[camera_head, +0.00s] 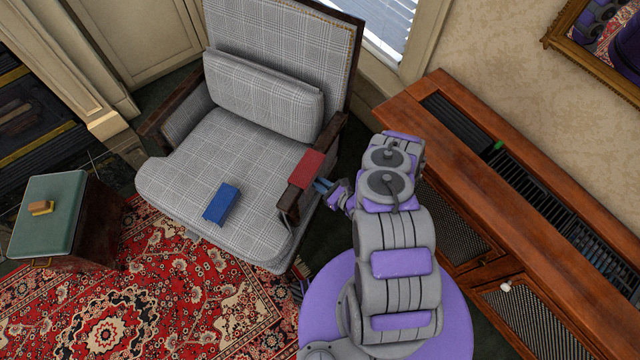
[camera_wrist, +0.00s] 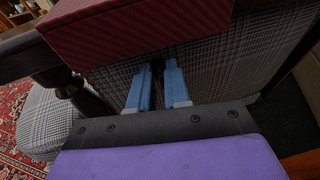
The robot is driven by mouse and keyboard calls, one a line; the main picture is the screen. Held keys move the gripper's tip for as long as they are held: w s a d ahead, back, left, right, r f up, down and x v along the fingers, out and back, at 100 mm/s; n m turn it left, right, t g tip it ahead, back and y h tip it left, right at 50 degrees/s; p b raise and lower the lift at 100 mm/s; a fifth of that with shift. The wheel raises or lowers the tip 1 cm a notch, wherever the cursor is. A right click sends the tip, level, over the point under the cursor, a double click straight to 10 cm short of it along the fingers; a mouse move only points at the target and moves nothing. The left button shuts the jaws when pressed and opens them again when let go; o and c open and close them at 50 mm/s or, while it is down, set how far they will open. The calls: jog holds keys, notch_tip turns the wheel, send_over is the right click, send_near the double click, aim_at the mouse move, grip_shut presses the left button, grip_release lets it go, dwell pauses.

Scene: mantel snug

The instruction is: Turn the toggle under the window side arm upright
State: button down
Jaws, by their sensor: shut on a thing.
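A grey checked armchair (camera_head: 215,150) stands left of my arm, and its side (camera_wrist: 240,55) fills much of the wrist view. Its window side arm has a dark wooden armrest (camera_head: 288,199) with a red item (camera_head: 307,168) on top. The red item shows as a dark striped red block in the wrist view (camera_wrist: 140,28). My gripper (camera_wrist: 158,88) is against the chair's outer side, below this arm. Its blue fingers are shut on a small dark toggle (camera_wrist: 158,70), mostly hidden between them. I cannot tell its angle. In the head view my gripper (camera_head: 325,187) is partly hidden.
A long wooden cabinet (camera_head: 480,165) with a slotted top stands close on my right. A blue block (camera_head: 221,204) lies on the seat. A green-topped box (camera_head: 48,215) with a yellow item stands at left. The patterned rug (camera_head: 180,290) is clear in front.

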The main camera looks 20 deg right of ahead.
jog(key=c, duration=1.4)
grip_release()
jog(key=p+v, duration=0.1)
jog(key=v, duration=1.6)
jog(key=shift+s+d+f+p, duration=0.1)
jog(key=shift+s+d+p, duration=0.1)
jog(key=shift+p, duration=0.2)
jog(key=shift+w, duration=0.15)
